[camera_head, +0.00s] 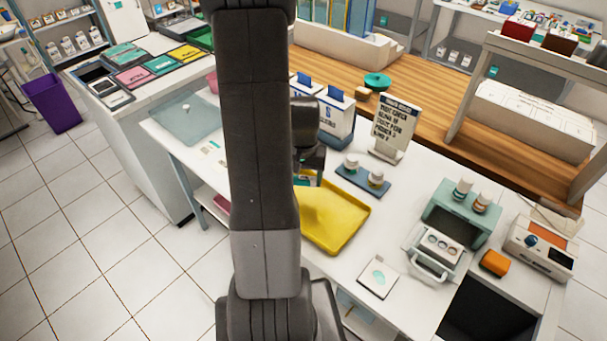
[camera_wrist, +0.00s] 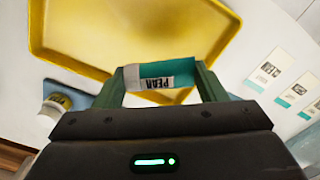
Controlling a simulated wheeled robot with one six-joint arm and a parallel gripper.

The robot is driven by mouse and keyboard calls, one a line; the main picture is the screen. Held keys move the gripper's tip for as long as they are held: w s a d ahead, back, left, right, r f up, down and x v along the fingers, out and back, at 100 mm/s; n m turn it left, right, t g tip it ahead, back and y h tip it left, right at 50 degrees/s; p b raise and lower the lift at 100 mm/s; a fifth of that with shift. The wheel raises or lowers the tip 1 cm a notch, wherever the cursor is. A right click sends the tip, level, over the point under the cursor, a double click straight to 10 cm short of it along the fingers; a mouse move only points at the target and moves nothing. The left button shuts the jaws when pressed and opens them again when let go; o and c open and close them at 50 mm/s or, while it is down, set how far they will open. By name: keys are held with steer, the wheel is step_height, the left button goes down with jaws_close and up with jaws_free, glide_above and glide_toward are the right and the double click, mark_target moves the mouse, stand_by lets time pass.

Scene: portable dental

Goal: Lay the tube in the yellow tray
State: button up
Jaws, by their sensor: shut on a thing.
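The yellow tray (camera_head: 345,222) lies on the white table, partly hidden behind my arm in the head view. It also fills the top of the wrist view (camera_wrist: 38,32), and its floor looks empty there. My gripper (camera_wrist: 158,84) is shut on the tube (camera_wrist: 152,72), a short white and teal piece with a printed label, held crosswise between the green fingers. In the wrist view the tube overlaps the tray's near rim. How high it is above the tray I cannot tell. In the head view my arm hides most of the gripper.
A small blue rack with two jars (camera_head: 362,179) stands just behind the tray. A sign (camera_head: 396,130) and a blue and white box (camera_head: 335,115) are further back. A teal device (camera_head: 460,212) stands to the right. Several printed cards (camera_wrist: 283,88) lie beside the tray.

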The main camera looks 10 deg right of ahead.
mark_target(304, 201)
step_height(304, 201, down, 6)
steer(key=b, duration=0.4)
steer(key=shift+f+b, duration=0.25)
steer(key=shift+b, duration=0.05)
steer(key=o, duration=1)
steer(key=shift+o, duration=0.2)
steer(key=shift+r, duration=0.15)
step_height(304, 201, up, 14)
steer(key=shift+f, duration=0.15)
steer(key=shift+f, duration=0.1)
